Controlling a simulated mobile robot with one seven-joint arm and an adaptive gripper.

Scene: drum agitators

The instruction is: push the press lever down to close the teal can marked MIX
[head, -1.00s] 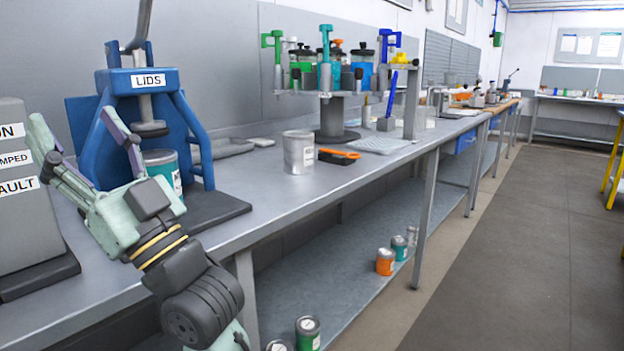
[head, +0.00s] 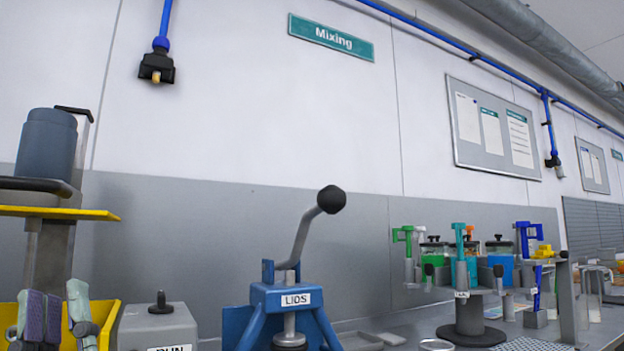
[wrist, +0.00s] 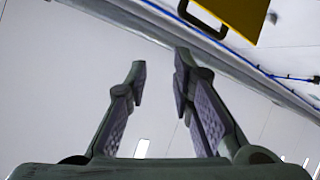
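The press lever (head: 303,236) is raised, tilting up and right to a black knob (head: 331,199). It belongs to the blue press (head: 265,296) labelled LIDS, at the bottom middle of the head view. The teal can is not in view now; the press's lower part is below the frame. My gripper (head: 60,308) is at the bottom left of the head view, left of the press and lower than the knob. In the wrist view my gripper (wrist: 160,66) has its fingers apart with nothing between them.
A grey box with a black knob (head: 158,322) stands between my gripper and the press. A yellow bin (head: 108,318) and a machine with a yellow plate (head: 75,213) are at the left. Open space surrounds the knob.

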